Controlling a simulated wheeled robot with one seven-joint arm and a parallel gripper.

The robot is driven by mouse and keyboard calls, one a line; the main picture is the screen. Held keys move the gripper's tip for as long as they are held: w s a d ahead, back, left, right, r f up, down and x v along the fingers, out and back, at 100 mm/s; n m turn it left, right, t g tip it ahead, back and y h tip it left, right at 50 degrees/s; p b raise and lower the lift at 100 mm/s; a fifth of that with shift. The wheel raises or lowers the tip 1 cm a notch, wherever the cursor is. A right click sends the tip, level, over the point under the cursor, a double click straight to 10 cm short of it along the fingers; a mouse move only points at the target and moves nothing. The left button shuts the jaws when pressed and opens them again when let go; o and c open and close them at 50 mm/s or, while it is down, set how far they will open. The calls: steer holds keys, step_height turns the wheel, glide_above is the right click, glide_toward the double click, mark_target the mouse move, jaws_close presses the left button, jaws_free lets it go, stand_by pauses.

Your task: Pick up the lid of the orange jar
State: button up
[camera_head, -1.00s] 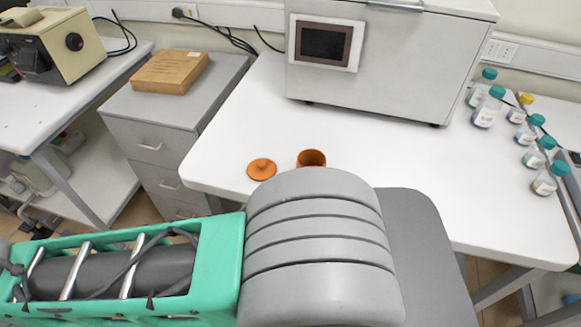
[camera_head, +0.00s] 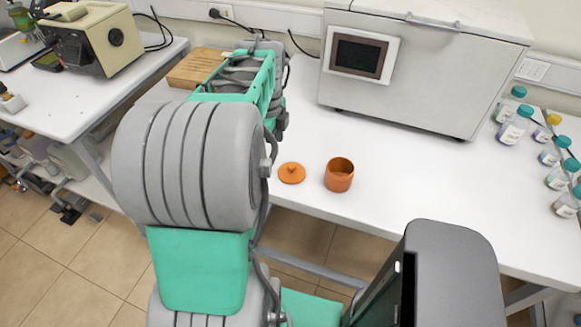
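The orange lid (camera_head: 291,173), a flat round disc with a small knob on top, lies on the white table near its front edge. The open orange jar (camera_head: 339,176) stands upright just to the right of the lid, apart from it. Nothing covers the lid or the jar. My arm rises on the left of the view and reaches back over the table's left part, left of the lid. I cannot make out my gripper's fingers; they are hidden behind my arm links or out of sight.
A large grey-white machine (camera_head: 430,70) with a dark screen stands at the back. Several capped bottles (camera_head: 517,125) stand at the right. A wooden box (camera_head: 198,67) sits behind my arm on the left. The table between the jar and bottles is clear.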

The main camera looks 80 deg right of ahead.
mark_target(293, 167)
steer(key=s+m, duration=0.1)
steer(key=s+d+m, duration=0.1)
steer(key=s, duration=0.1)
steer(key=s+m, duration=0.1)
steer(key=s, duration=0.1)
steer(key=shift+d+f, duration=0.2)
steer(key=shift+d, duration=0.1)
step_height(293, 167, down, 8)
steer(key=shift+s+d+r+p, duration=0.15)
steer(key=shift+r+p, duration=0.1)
steer(key=shift+p, duration=0.65)
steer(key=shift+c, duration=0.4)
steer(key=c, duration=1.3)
